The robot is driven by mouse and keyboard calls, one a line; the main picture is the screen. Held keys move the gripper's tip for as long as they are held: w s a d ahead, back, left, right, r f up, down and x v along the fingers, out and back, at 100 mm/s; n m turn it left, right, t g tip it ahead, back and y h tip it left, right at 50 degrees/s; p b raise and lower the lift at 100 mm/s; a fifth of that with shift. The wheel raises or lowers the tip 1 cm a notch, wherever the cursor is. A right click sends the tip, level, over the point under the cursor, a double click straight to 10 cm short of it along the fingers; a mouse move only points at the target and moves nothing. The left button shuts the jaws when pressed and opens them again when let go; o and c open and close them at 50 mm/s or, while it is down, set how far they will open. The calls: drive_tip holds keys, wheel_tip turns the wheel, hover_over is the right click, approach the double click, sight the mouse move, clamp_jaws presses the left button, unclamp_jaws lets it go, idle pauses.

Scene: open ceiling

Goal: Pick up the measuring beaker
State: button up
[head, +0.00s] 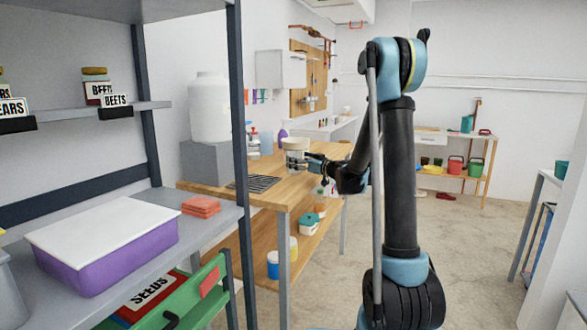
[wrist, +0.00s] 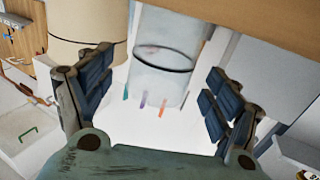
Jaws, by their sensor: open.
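The measuring beaker (wrist: 162,62) is a clear, see-through cylinder with a dark ring line around it. In the wrist view, which looks upside down, it shows at top centre between the two blue-padded fingers. My gripper (wrist: 160,75) is open, with one finger on each side of the beaker and a visible gap to each. Its far end meets the brown table surface at the top edge. In the head view my gripper (head: 306,161) is low over the wooden workbench (head: 285,192), where I cannot clearly separate the beaker from the things around it.
A beige round container (wrist: 85,32) stands close beside the beaker; it also shows in the head view (head: 296,144). A black grate (head: 255,184) and several bottles lie or stand on the bench. A metal shelf (head: 205,240) with a purple bin (head: 108,258) is at left.

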drive_tip(key=shift+x, duration=0.9)
drive_tip(key=c, duration=1)
drive_tip(key=shift+r, duration=0.1)
